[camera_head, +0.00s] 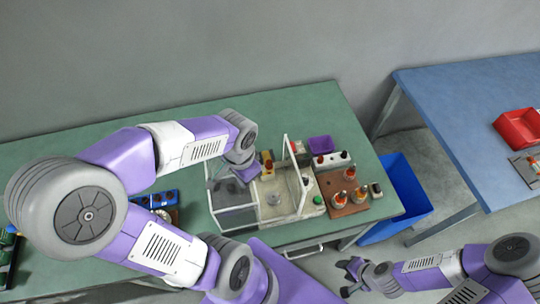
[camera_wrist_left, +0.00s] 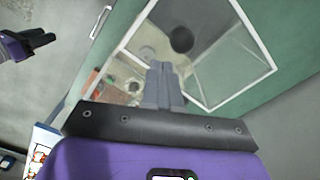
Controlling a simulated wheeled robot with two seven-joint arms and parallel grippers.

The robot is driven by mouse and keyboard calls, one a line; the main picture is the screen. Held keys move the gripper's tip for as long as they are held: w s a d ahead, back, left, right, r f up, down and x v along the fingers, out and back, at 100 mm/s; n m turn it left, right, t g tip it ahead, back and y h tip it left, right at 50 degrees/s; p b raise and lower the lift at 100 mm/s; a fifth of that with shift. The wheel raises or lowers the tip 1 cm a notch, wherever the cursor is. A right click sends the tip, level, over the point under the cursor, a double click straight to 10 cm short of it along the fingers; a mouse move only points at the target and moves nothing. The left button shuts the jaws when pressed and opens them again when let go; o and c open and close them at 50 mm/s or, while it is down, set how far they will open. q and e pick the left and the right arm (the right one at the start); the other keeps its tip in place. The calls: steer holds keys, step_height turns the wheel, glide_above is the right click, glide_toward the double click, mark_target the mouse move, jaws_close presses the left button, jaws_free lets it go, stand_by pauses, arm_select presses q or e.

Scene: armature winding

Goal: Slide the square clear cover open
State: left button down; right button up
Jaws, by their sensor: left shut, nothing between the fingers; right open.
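The square clear cover is a see-through pane in a pale frame, on the winding machine on the green table. Its frame shows in the head view (camera_head: 213,206) at the machine's left side and in the left wrist view (camera_wrist_left: 240,90). My left gripper (camera_head: 243,172) is over the machine from above. In the left wrist view its dark fingers (camera_wrist_left: 166,75) are closed together, with nothing between them, overlapping the cover's frame area. I cannot tell whether they touch it. My right gripper (camera_head: 351,275) is open and empty in front of the table, low at the right.
An upright clear panel (camera_head: 287,165) stands on the machine's right. Right of it are a brown block with copper-coloured parts (camera_head: 340,198), a green button (camera_head: 318,200) and a purple bin (camera_head: 320,144). A blue bin (camera_head: 402,195) stands between the tables.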

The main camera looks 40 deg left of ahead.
step_height(320, 180, up, 4)
steer(key=p, duration=0.3)
steer(key=shift+f, duration=0.25)
steer(key=shift+s, duration=0.1)
stand_by(0.3)
